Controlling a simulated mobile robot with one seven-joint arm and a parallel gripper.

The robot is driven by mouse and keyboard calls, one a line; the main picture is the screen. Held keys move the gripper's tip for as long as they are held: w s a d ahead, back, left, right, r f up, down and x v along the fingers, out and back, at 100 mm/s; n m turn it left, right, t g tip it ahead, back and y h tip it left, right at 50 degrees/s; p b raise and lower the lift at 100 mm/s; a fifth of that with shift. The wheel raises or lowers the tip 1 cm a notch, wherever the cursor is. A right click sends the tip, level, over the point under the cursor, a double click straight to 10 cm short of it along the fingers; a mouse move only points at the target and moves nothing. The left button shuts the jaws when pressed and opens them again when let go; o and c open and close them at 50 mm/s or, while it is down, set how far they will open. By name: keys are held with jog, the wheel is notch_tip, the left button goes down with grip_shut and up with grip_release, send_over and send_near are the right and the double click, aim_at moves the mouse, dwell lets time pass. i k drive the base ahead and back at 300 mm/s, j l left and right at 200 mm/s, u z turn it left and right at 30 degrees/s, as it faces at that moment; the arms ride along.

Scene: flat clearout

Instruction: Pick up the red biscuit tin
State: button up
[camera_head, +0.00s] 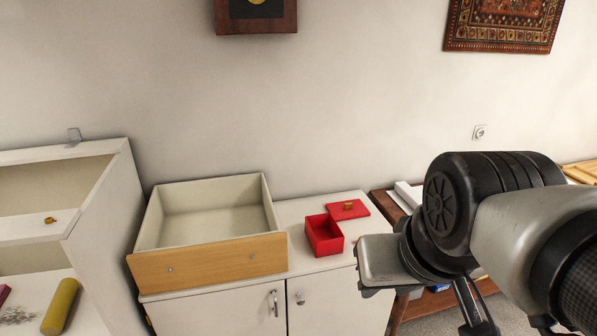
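The red biscuit tin (323,237) is a small open-topped red box on the right part of the white cabinet top. My gripper (476,312) shows in part at the lower right, below my dark and silver arm. It is to the right of the tin and apart from it. Its fingertips are cut off by the lower edge, so its opening is unclear. I see nothing held in it.
An empty drawer box (208,262) with a wooden front stands left of the tin. A white shelf unit (95,210) at the far left holds a yellow cylinder (60,306). A brown table (385,200) with several items stands right of the cabinet, partly behind my arm.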

aim_at(326, 237)
jog(key=i+l+u, duration=0.2)
jog(key=i+l, duration=0.4)
jog(key=i+l+u, duration=0.2)
jog(key=i+l, duration=0.4)
jog(key=l, duration=0.1)
